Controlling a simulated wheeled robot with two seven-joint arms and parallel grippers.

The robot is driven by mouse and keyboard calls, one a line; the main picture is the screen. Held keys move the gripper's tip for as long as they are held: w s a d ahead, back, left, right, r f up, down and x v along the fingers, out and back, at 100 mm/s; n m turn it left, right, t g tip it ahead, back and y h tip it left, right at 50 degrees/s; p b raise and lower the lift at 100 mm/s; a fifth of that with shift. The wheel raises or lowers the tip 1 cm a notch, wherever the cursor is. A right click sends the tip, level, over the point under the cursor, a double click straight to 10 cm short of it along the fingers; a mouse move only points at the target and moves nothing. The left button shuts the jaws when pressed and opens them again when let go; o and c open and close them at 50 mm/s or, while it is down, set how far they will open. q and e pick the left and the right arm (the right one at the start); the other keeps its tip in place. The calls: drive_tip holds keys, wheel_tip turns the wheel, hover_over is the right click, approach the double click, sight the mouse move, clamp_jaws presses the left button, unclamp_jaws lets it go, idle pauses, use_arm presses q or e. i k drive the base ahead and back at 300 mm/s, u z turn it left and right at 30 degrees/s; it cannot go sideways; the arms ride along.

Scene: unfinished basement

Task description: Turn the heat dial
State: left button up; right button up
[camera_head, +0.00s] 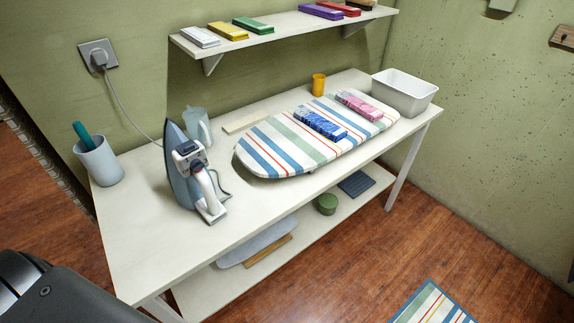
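The iron (188,170) stands upright on its heel near the left part of the white table (140,225). Its grey-blue soleplate side faces left and its white handle faces right. A cord runs from it towards the wall socket (98,55). The heat dial is too small to make out clearly; a dark and white control area (186,152) shows on the iron's upper body. Neither of my grippers is in view. A dark part of my own body shows at the lower left.
A striped ironing board (262,148) with blue and pink cloths lies right of the iron. A cup (98,160), clear jug (197,127), orange cup (318,84) and white bin (403,93) stand on the table. A shelf (280,27) hangs above. The table's front left is clear.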

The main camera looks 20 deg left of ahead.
sight(196, 164)
drive_tip(key=z, duration=1.75)
drive_tip(key=k, duration=2.3)
drive_tip(key=u, duration=1.5)
drive_tip(key=i, duration=0.5)
drive_tip(key=z, duration=0.05)
